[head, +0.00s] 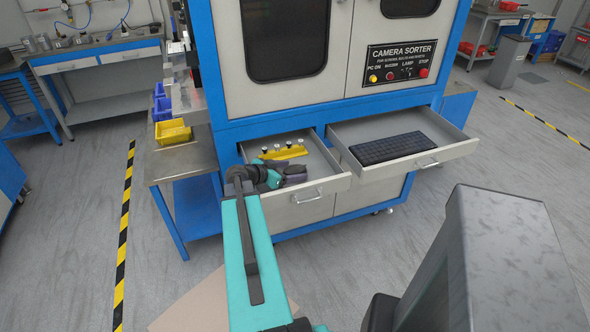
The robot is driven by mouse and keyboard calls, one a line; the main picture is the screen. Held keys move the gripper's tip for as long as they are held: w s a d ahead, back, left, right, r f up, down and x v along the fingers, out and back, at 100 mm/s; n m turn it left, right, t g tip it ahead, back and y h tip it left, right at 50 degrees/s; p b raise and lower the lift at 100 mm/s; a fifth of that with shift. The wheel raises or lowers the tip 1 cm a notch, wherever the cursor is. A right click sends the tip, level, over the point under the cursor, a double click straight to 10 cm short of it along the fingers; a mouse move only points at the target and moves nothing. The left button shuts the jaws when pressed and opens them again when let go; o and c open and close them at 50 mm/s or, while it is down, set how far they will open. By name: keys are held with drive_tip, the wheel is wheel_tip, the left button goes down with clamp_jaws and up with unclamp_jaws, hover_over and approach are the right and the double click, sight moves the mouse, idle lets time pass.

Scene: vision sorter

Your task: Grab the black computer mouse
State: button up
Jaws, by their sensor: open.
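My teal and black arm reaches forward over the open left drawer (333,184) of the blue and grey camera sorter cabinet. My gripper (294,172) is a small dark shape at the arm's end, over the drawer's front right part. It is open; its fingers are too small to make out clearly. I cannot pick out the black computer mouse; part of the drawer floor is hidden behind my arm and gripper.
A yellow piece (285,153) and several small black-and-white parts lie at the back of the left drawer. The open right drawer (440,150) holds a black keyboard (390,148). A yellow bin (173,132) stands on the side table at left.

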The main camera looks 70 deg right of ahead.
idle(0.5)
drive_tip(key=c, duration=1.2)
